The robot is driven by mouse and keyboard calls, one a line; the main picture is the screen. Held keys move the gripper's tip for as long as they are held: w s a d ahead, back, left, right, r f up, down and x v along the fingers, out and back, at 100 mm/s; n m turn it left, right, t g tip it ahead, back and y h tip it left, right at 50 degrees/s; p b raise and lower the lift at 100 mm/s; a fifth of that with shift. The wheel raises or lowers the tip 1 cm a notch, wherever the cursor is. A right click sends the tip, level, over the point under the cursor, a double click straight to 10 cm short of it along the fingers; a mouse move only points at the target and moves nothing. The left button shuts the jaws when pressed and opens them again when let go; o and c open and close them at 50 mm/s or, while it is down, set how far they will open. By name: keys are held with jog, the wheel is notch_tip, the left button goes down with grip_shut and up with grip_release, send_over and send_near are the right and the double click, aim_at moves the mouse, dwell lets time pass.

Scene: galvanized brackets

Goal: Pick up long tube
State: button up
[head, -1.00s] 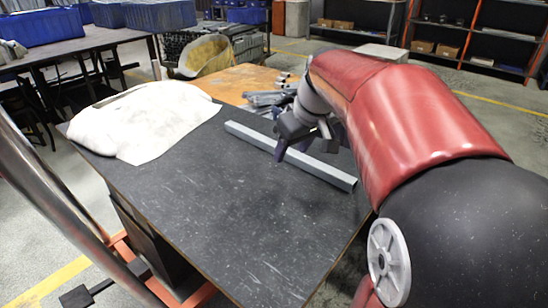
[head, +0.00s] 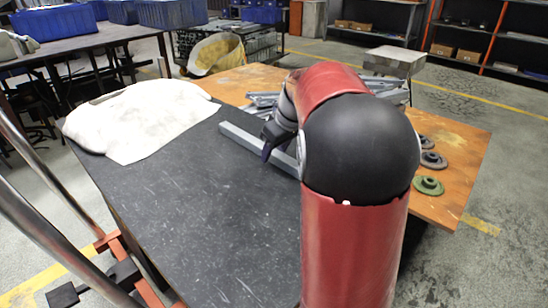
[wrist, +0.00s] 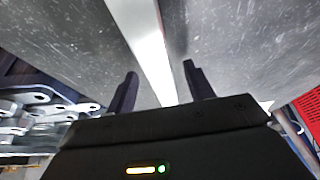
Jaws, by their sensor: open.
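The long tube (head: 245,139) is a grey square metal bar lying on the dark tabletop (head: 200,200). Its right part is hidden behind my arm in the head view. My gripper (head: 268,147) is above the tube, partly hidden by my arm. In the wrist view the tube (wrist: 148,45) runs lengthwise between the two fingers of my open gripper (wrist: 160,82). There is a gap on each side of the tube, and neither finger visibly touches it.
A white cloth bundle (head: 140,118) lies on the table's left. An orange wooden surface (head: 455,150) adjoins the back and right, with green and dark round parts (head: 428,185) and stacked metal brackets (head: 262,101). The dark table's front is clear.

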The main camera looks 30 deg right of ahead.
grip_shut()
dwell(0.3)
jog(key=shift+r, duration=0.15)
